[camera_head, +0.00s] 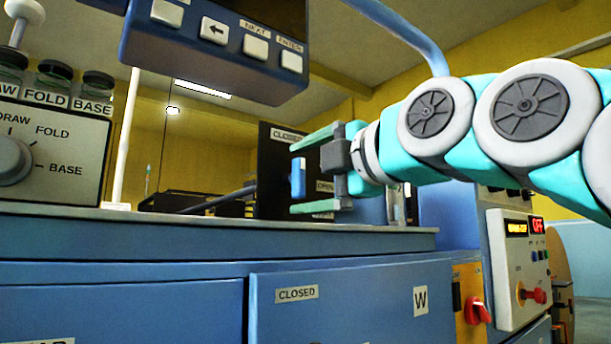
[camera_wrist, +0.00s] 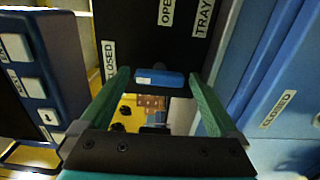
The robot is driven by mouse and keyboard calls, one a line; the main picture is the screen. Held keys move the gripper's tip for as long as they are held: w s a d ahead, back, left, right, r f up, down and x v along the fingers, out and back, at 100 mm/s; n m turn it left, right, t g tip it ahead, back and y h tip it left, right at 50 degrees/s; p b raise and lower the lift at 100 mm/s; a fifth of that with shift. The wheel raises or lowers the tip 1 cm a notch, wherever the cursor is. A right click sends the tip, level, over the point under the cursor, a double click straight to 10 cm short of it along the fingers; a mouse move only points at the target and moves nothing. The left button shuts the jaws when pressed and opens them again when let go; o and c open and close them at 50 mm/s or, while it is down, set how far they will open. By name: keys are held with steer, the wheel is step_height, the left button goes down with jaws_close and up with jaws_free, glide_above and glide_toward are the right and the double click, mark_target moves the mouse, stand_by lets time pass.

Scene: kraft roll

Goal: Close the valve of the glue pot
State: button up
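My gripper (camera_head: 294,177) is open, its two green fingers spread one above the other in the head view. A small blue handle (camera_head: 298,178) shows between the fingers, in front of a black panel (camera_head: 275,150) marked CLOSED at the top and OPEN lower down. In the wrist view the blue handle (camera_wrist: 160,78) lies across the gap near the fingertips, with a small space at each end. That panel (camera_wrist: 140,35) also bears a TRAY label. I cannot make out a glue pot or a part marked as its valve.
A blue cabinet (camera_head: 130,270) with a door marked CLOSED and W stands below. A button console (camera_head: 215,45) hangs above, and a dial box (camera_head: 45,150) is at left. A control box (camera_head: 520,270) with a red knob is at right. A dark rod (camera_head: 215,200) lies left of the panel.

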steer(key=shift+s+d, duration=0.1)
steer(key=shift+s, duration=0.05)
steer(key=v, duration=0.7)
steer(key=shift+s+d+b, duration=0.2)
steer(key=shift+s+b, duration=0.05)
steer(key=shift+b, duration=0.15)
